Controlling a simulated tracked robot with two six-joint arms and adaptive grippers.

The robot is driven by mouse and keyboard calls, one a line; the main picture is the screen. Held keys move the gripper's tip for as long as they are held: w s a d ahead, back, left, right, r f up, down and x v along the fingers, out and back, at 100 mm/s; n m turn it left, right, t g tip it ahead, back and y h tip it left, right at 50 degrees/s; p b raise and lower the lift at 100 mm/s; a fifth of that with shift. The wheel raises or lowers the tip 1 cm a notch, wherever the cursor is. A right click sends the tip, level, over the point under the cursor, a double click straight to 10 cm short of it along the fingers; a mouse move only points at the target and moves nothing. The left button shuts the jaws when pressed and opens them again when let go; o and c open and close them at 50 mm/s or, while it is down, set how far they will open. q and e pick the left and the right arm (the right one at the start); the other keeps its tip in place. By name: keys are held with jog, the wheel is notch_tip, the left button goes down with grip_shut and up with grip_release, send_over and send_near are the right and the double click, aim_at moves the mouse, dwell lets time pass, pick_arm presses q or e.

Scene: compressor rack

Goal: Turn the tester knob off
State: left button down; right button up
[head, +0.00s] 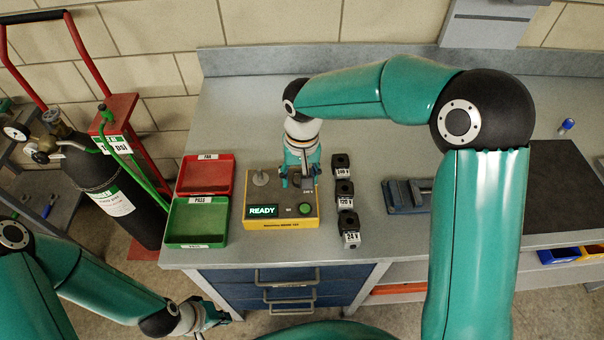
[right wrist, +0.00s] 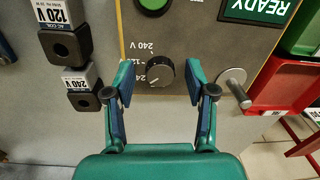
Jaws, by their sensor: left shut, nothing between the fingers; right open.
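The tester (head: 254,226) is a yellow box with a grey top on the bench, with a lit READY display (head: 263,211) and a green button (head: 305,208). Its round black knob (right wrist: 160,72) shows in the right wrist view, with voltage labels including 240 V beside it; I cannot read its setting for certain. My right gripper (right wrist: 161,88) is open, its fingers on either side of the knob with gaps visible. In the head view the right gripper (head: 299,180) hides the knob. My left gripper (head: 212,316) is shut and empty, low in front of the bench.
A metal post (right wrist: 236,86) stands on the tester close to the right gripper. Black coil blocks (head: 344,190) stand right of the tester. A red tray (head: 190,190) and green tray (head: 198,238) lie left. A blue vise-like fixture (head: 400,197) sits further right.

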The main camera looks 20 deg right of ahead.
grip_shut()
jog(key=shift+d, duration=0.15)
jog(key=shift+n, duration=2.2)
jog(key=n, duration=0.5)
jog(key=shift+w+a+n, duration=0.1)
jog(key=shift+a+n, duration=0.1)
jog(key=shift+n, duration=0.1)
grip_release()
